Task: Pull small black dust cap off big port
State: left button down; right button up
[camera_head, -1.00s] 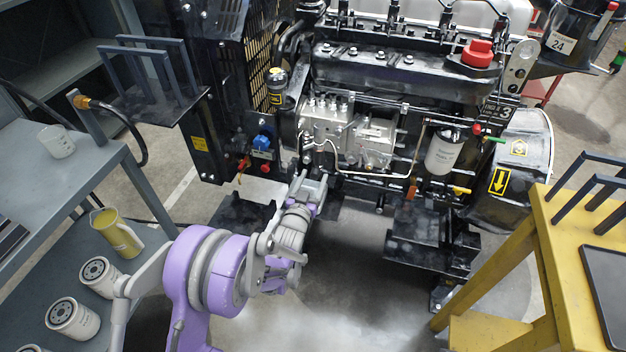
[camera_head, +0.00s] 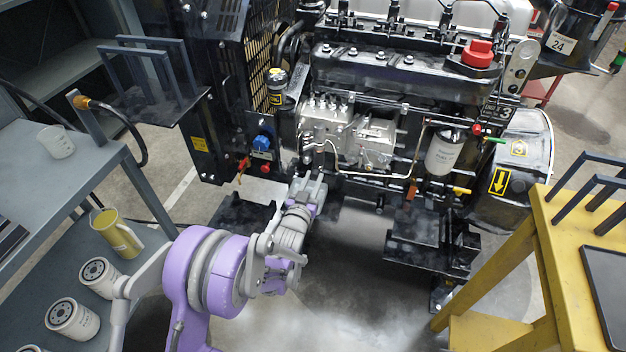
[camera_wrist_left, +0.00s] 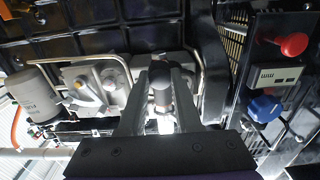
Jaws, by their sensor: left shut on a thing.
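In the left wrist view a small black cap (camera_wrist_left: 160,80) with a rounded dark end sits between the two grey fingers of my left gripper (camera_wrist_left: 160,72). A brighter cylindrical piece shows below it, nearer the palm. In the head view my left gripper (camera_head: 310,183) is at the lower front of the engine (camera_head: 350,135), below the silver pump housing; the fingers hide the cap there. The gripper is shut on the cap. I cannot tell whether the cap is still seated on the big port, which I cannot make out. My right gripper is not in view.
A blue knob (camera_head: 262,142) and red knobs sit left of the gripper. A white filter (camera_head: 446,152) hangs on the engine at right. A grey shelf (camera_head: 60,190) stands at left and a yellow stand (camera_head: 570,230) at right.

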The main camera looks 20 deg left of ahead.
pick_arm(q)
jog(key=shift+s, duration=0.1)
jog(key=shift+s+a+b, duration=0.1)
jog(key=shift+s+b, duration=0.35)
jog(key=shift+s, duration=2.5)
